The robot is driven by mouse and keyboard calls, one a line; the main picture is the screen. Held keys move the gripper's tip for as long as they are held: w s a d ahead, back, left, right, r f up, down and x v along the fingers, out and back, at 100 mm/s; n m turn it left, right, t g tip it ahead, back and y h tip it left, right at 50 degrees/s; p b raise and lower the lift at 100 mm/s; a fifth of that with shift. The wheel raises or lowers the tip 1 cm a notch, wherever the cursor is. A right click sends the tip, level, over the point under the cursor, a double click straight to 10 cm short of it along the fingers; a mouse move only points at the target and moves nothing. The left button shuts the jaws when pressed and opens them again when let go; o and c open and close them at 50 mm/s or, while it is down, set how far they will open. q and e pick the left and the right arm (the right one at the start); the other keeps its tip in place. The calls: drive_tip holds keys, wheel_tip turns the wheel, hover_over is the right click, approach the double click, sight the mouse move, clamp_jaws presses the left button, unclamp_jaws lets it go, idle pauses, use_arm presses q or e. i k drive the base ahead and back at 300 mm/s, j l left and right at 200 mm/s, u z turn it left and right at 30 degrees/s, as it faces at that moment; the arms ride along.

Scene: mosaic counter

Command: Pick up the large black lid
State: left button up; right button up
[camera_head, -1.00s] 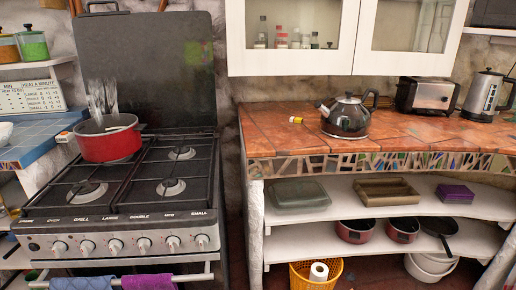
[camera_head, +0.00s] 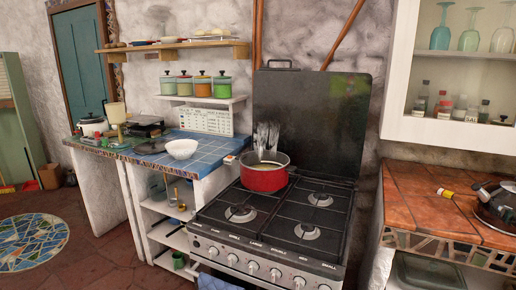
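A flat, dark round thing (camera_head: 152,147) lies on the blue-tiled counter, left of the white bowl (camera_head: 182,149). It looks like a black lid, but it is small in view and I cannot be sure. A red pot (camera_head: 264,178) stands uncovered on the back left of the stove, with something inside it. Neither of my grippers is in view.
The stove (camera_head: 275,222) stands between the blue counter (camera_head: 210,146) and the orange-tiled counter (camera_head: 412,196). Canisters stand on a shelf (camera_head: 200,99). Open floor (camera_head: 95,262) lies at the left.

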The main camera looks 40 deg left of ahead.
sight(153, 147)
drive_tip(key=u, duration=2)
